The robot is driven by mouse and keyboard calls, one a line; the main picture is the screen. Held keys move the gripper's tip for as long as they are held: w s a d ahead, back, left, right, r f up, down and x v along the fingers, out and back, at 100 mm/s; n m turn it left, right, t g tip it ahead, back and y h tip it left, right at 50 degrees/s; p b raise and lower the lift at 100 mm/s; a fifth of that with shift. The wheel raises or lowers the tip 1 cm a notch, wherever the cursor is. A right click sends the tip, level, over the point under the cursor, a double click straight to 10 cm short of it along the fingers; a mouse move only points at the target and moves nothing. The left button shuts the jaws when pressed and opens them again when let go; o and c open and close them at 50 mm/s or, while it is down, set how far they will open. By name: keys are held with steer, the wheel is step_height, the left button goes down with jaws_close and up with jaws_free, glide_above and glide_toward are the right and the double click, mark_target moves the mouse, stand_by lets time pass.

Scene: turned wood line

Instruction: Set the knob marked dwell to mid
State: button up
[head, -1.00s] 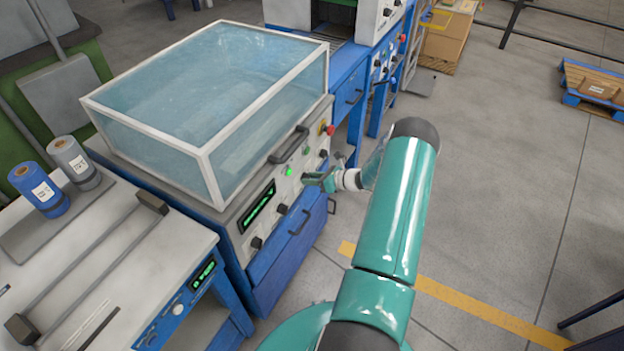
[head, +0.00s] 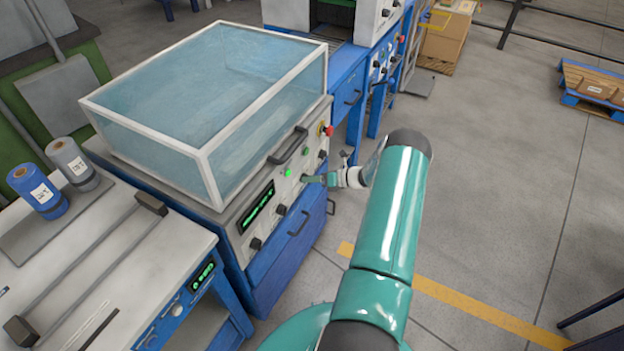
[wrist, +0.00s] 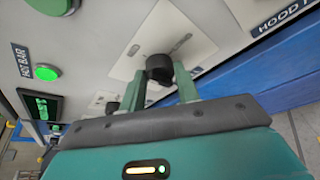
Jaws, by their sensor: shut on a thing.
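A black knob (wrist: 159,67) on a pale plate shows in the wrist view, between the two green fingers of my gripper (wrist: 158,84). The gripper is shut on this knob; its label cannot be read here. In the head view my gripper (head: 318,179) reaches the front panel of the machine (head: 274,206) with the clear hood, and the fingers hide the knob there. Other black knobs (head: 281,209) (head: 256,243) sit lower left on the panel. I cannot tell which knob is marked dwell or where the held knob points.
A green lit button (wrist: 46,72) sits by a "HOT BAR" label. A "HOOD" label (wrist: 283,18) is at upper right in the wrist view. A red button (head: 328,130) and a dark handle (head: 289,146) are near my gripper. Open floor (head: 500,200) lies to the right.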

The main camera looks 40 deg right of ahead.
steer(key=o, duration=1)
steer(key=v, duration=1.3)
steer(key=shift+s+d+r, duration=0.2)
steer(key=shift+s, duration=0.1)
steer(key=shift+s, duration=0.1)
